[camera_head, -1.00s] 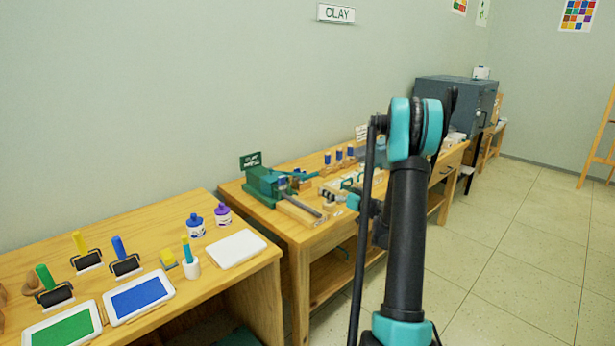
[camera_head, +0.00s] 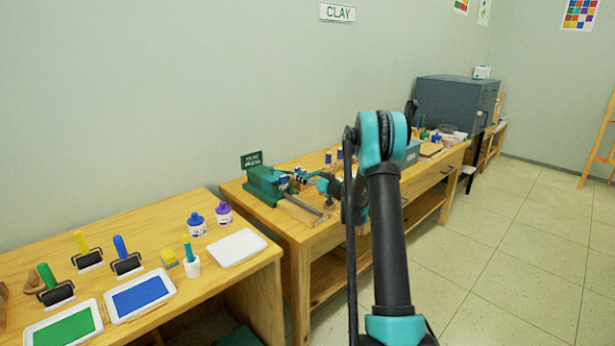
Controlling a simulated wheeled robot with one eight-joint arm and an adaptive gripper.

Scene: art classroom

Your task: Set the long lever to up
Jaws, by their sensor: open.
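A green machine (camera_head: 265,184) with a small dark sign behind it stands at the near left end of the clay bench. A long grey bar (camera_head: 304,206) slants down from its front toward the bench edge. It may be the long lever, but its setting is too small to tell. My gripper (camera_head: 308,177) is small in view, just right of the machine and above the bench. It is open, pointing left, with my forearm partly covering it. I cannot tell whether it touches anything.
Blue-topped items (camera_head: 328,158) stand behind my gripper, and a grey box (camera_head: 411,153) is right of my arm. The near table holds a white tray (camera_head: 237,248), paint bottles, rollers and ink trays. A dark cabinet (camera_head: 455,103) stands farther back.

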